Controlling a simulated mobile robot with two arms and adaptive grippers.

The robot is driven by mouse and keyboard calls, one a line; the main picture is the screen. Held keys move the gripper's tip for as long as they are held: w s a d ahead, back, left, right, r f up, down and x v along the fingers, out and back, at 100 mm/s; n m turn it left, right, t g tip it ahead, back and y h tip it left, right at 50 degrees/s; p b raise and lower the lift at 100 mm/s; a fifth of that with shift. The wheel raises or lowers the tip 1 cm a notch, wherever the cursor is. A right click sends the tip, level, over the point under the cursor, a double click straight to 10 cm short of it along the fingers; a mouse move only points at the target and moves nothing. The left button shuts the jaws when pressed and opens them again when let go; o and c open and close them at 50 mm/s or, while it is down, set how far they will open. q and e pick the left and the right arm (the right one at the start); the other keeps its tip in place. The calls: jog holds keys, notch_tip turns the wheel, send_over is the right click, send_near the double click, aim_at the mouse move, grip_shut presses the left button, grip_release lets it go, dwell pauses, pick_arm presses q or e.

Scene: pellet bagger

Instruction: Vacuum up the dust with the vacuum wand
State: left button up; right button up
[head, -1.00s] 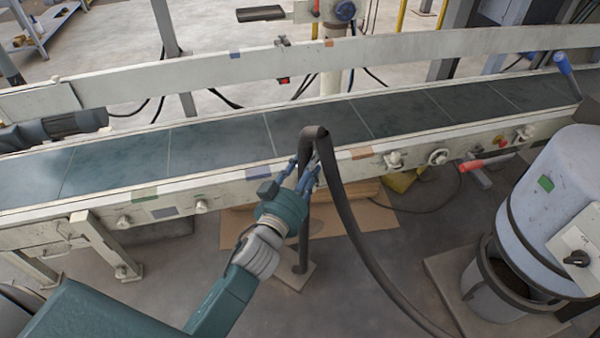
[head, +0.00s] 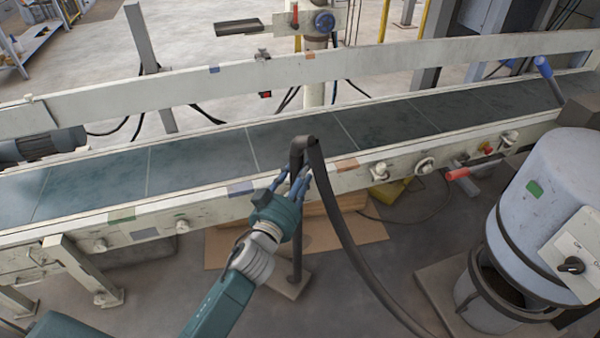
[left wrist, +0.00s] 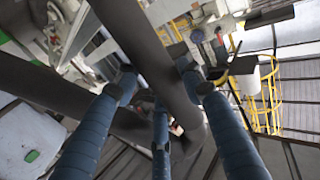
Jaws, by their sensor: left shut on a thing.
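The vacuum wand (head: 297,235) is a dark grey tube standing roughly upright in front of the conveyor, its top about level with the belt. Its dark hose (head: 350,235) bends over at the top and runs down to the lower right. My left gripper (head: 296,181) is shut on the wand near its top. In the left wrist view its blue fingers (left wrist: 160,110) close around the dark tube (left wrist: 150,50). The wand's lower end is at a pale floor plate (head: 285,289). I cannot make out the dust clearly. My right gripper is out of view.
The conveyor belt (head: 200,160) crosses the view behind the wand, with pale side rails (head: 215,198). A pale blue vacuum drum (head: 550,190) stands at the right. Cardboard (head: 360,232) and a red-ended handle (head: 458,174) are below the conveyor. Floor at lower left is partly clear.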

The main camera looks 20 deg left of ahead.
pick_arm(q)
jog(key=shift+f+b, duration=0.5)
jog(key=shift+b, duration=0.1)
jog(key=shift+a, duration=0.2)
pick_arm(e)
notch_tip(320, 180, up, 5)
pick_arm(q)
jog(key=shift+w+a+p, duration=0.2)
jog(key=shift+a, duration=0.3)
jog(key=shift+w+a+p, duration=0.15)
jog(key=shift+a+p, duration=0.05)
jog(key=shift+a, duration=0.3)
jog(key=w+a+p, duration=0.1)
jog(key=w+a, duration=0.2)
jog(key=a, duration=1)
jog(key=shift+w+p, duration=0.3)
jog(key=shift+w, duration=0.1)
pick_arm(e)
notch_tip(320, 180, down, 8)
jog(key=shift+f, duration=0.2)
pick_arm(q)
jog(key=shift+d, duration=0.1)
